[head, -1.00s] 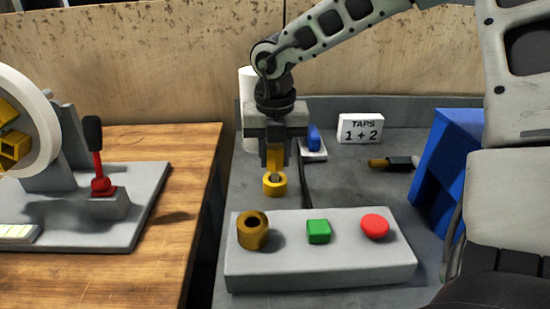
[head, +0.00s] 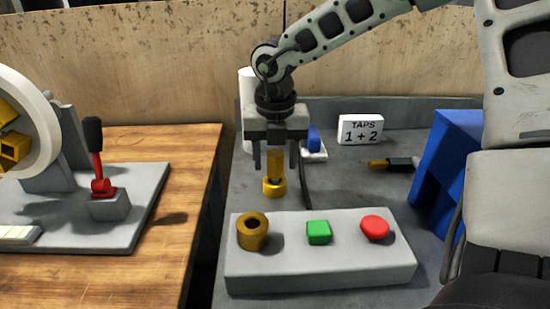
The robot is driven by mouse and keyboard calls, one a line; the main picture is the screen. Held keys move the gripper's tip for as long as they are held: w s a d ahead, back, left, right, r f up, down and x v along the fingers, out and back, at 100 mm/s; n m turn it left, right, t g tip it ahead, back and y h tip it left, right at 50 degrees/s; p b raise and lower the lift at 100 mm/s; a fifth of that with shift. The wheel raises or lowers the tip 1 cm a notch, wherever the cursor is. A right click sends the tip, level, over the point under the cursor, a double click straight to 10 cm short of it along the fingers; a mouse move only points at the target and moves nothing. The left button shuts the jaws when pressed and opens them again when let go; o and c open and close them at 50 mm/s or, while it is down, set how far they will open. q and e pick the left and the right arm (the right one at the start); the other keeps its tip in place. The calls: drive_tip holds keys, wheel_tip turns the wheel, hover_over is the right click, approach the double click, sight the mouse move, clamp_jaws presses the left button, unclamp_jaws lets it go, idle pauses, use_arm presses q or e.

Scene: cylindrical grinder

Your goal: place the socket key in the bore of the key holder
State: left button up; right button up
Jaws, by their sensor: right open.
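The socket key, a yellow upright shaft (head: 276,165), stands between the fingers of my right gripper (head: 275,160). The gripper is open, with a gap on each side of the shaft. My left gripper is not in view.
A grey panel in front carries a bronze hollow cylinder (head: 252,233), a green button (head: 319,232) and a red button (head: 375,228). A blue stand (head: 450,150) is to the right. A white sign (head: 360,130) stands behind. A red lever (head: 101,172) is on the left bench.

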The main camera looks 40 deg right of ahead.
wheel_tip(320, 180, up, 11)
drive_tip(key=s, duration=0.1)
drive_tip(key=shift+a, duration=0.45)
